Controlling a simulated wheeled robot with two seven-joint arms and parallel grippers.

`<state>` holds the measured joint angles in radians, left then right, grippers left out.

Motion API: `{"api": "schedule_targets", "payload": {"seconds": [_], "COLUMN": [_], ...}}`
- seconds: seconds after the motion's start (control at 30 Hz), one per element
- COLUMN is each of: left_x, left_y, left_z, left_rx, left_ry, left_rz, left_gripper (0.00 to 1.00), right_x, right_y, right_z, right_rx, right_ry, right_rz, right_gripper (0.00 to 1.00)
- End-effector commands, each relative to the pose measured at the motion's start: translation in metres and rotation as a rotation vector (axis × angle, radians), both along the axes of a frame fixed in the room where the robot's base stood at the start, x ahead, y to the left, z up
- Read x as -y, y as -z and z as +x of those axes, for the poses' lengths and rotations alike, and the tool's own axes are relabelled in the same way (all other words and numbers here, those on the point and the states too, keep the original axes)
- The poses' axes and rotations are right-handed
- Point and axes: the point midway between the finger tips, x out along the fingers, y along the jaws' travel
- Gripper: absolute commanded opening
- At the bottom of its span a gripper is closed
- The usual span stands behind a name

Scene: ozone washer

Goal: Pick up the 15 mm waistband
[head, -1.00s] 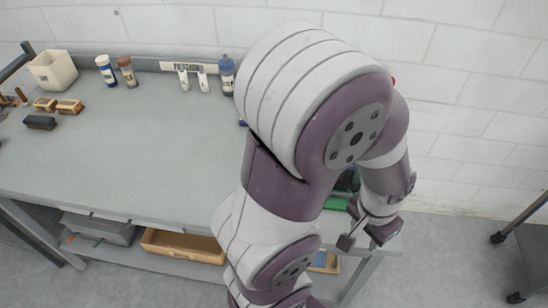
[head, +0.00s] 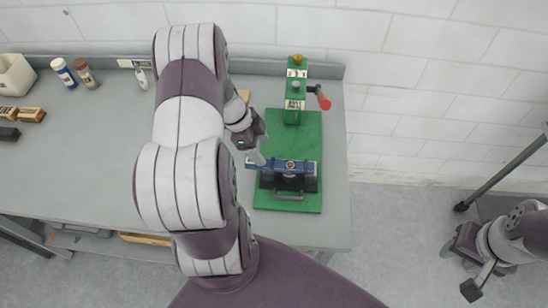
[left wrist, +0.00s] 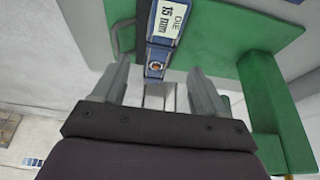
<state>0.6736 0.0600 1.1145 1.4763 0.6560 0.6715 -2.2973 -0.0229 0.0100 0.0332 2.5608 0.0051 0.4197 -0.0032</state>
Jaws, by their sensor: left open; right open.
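A blue bar (head: 288,165) lies across a dark block on the green base plate in the head view. In the left wrist view the blue piece (left wrist: 158,42) carries a white label reading "DIE 15 mm". My left gripper (head: 256,160) is at the bar's left end. In the left wrist view my left gripper (left wrist: 160,88) has its fingers apart, with the blue piece showing in the gap ahead; contact cannot be told. My right gripper (head: 475,286) is open and empty at the lower right, away from the table.
The green base plate (head: 310,140) carries a green upright (head: 294,95) with a red-handled lever (head: 323,98). A grey handle (head: 288,196) sits in front of the bar. Bottles (head: 64,72) and wooden blocks (head: 30,115) stand at the left. The table (head: 90,155) is clear between.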

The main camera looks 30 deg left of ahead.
Motion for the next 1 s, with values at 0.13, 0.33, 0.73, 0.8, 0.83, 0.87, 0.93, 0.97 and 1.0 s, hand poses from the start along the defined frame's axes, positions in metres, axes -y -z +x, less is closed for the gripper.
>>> {"api": "schedule_targets", "payload": {"seconds": [0.13, 0.33, 0.73, 0.8, 0.83, 0.87, 0.93, 0.97, 1.0], "left_x": [0.006, 0.022, 0.025, 0.025, 0.025, 0.025, 0.025, 0.025, 0.025], "left_y": [0.014, 0.047, 0.063, 0.063, 0.063, 0.063, 0.062, 0.062, 0.062], "left_z": [0.002, 0.005, 0.008, 0.008, 0.008, 0.008, 0.008, 0.008, 0.008], "left_rx": [-0.002, -0.005, 0.000, 0.000, -0.001, -0.001, -0.001, 0.000, 0.000], "left_ry": [0.002, 0.001, 0.001, 0.001, 0.000, 0.000, 0.001, 0.001, 0.001], "left_rz": [0.001, 0.000, 0.003, 0.003, 0.003, 0.003, 0.003, 0.003, 0.003], "left_gripper": [0.72, 0.72, 0.50, 0.27, 0.17, 0.08, 0.08, 0.08, 0.08], "right_x": [0.000, 0.000, 0.000, 0.000, 0.000, 0.000, 0.000, 0.000, 0.000], "right_y": [-0.008, -0.030, -0.030, -0.030, -0.030, -0.030, -0.030, -0.030, -0.030], "right_z": [0.000, 0.000, 0.000, 0.000, 0.000, 0.000, 0.000, 0.000, 0.000], "right_rx": [0.000, 0.001, 0.000, 0.000, 0.000, 0.000, 0.000, 0.000, 0.000], "right_ry": [0.000, 0.000, 0.000, 0.000, 0.000, 0.000, 0.000, 0.000, 0.000], "right_rz": [0.000, 0.000, 0.000, 0.000, 0.000, 0.000, 0.000, 0.000, 0.000], "right_gripper": [0.43, 0.43, 0.43, 0.43, 0.43, 0.43, 0.43, 0.43, 0.43]}}
